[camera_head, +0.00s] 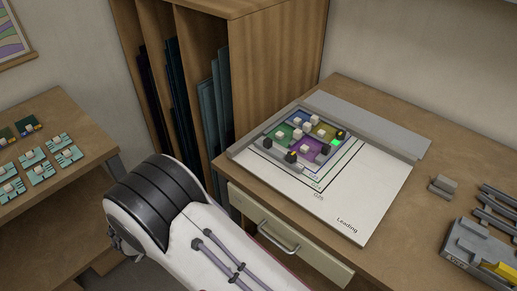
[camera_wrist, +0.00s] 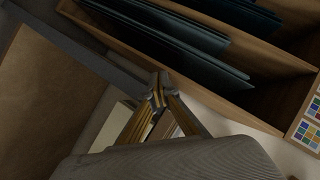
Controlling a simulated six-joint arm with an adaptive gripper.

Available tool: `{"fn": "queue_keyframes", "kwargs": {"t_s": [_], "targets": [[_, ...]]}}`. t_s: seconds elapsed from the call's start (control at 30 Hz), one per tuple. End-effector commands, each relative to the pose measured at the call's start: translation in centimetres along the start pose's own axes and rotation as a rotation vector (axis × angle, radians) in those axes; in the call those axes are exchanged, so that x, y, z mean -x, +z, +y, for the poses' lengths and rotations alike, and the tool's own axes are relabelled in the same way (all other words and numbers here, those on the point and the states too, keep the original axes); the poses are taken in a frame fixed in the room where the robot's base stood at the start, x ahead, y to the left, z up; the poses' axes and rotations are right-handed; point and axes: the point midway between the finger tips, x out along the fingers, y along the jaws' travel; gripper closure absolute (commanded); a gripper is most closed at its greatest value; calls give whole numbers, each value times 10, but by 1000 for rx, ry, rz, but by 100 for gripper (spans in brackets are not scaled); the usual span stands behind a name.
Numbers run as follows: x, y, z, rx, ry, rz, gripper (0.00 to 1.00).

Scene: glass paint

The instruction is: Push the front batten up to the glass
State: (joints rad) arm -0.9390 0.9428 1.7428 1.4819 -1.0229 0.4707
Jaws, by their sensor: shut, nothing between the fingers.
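The glass panel (camera_head: 308,136), with purple, green, yellow and blue pieces, lies on the white board marked "Leading" (camera_head: 350,204). Small pale blocks and dark-based pieces stand on and around it. Grey strips border its left and back sides. A thin grey strip (camera_head: 270,158) runs along its near side, seemingly the front batten; I cannot tell whether it touches the glass. In the wrist view my gripper (camera_wrist: 158,90) is shut and empty, with the glass rack beyond it. Neither panel nor batten is clear in that view.
The wooden rack (camera_head: 270,75) with dark glass sheets stands behind and left of the board. A grey block (camera_head: 442,186) and a grey tray (camera_head: 480,247) are at right. Teal pieces (camera_head: 40,172) lie on the left table. A drawer handle (camera_head: 279,238) juts out in front.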

Motion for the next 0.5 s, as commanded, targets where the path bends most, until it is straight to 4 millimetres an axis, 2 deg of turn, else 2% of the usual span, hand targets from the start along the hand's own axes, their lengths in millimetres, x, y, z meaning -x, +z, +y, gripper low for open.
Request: {"fn": "queue_keyframes", "kwargs": {"t_s": [0.27, 0.5], "targets": [[11, -77, 8, -277, -50, 294, 100], [38, -137, 5, -508, -167, 524, 100]]}}
